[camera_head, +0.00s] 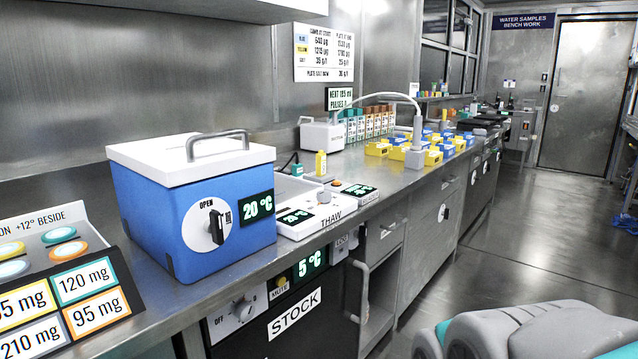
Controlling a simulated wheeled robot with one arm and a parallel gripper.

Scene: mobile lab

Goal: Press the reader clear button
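A low white unit with a small dark display (359,190) stands on the steel counter, right of the unit labelled THAW (331,219). The small label on its front is too small to read for sure, so I cannot tell if it is the reader. A pale round knob or button (323,197) sits near the THAW display. I cannot read a "clear" label on any button. My gripper is not in view.
A blue cooler (190,225) with a white lid and handle stands on the counter to the left. A tube rack (368,125), yellow and blue bins (415,150) and a white device with a curved hose (322,134) stand behind.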

